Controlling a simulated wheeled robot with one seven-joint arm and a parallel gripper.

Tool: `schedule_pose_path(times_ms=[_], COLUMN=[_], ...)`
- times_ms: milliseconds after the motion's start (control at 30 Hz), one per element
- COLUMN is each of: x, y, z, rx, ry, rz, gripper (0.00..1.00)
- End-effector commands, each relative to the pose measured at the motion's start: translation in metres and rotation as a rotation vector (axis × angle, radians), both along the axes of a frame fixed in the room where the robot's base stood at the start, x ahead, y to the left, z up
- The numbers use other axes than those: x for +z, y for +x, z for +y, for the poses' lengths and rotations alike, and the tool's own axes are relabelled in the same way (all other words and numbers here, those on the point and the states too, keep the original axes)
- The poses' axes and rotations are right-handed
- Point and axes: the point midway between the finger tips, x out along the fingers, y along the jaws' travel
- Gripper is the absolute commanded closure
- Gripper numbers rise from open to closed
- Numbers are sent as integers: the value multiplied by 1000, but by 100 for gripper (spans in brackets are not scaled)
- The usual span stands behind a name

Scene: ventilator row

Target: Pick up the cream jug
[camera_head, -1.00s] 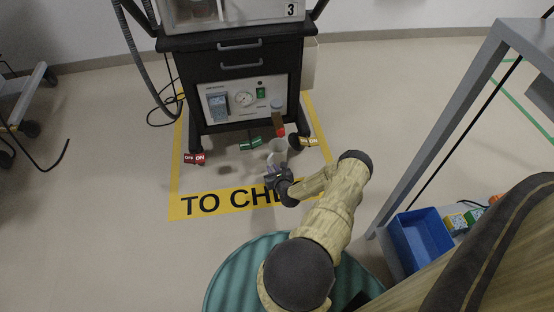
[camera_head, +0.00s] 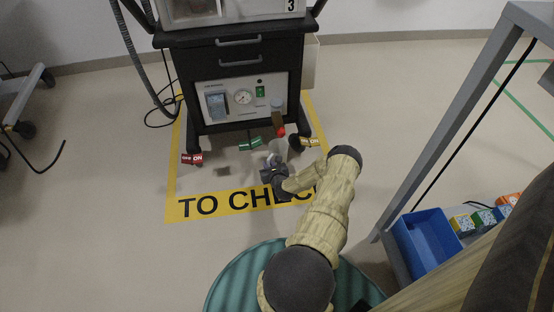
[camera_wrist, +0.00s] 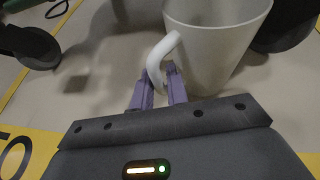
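The cream jug (camera_head: 280,148), pale and open at the top, is in front of the black ventilator cart in the head view. It fills the upper middle of the wrist view (camera_wrist: 215,50), with its looped handle toward me. My gripper (camera_head: 274,168) is at the handle's side of the jug. In the wrist view the two purple fingers (camera_wrist: 160,92) are on either side of the handle's lower part and look closed on it.
The cart (camera_head: 237,60) stands just behind the jug. Yellow floor tape (camera_head: 215,206) borders the area. A blue bin (camera_head: 425,243) and a grey frame are at right. Open floor lies left.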

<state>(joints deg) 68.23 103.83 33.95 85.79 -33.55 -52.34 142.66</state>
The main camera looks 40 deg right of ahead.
Motion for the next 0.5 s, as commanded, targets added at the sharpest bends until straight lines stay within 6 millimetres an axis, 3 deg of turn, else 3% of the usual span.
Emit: schedule_pose_path(times_ms=[400, 500], x=[0, 0], y=[0, -1], z=[0, 0], rx=[0, 0], ry=[0, -1], rz=[0, 0], gripper=[84, 100])
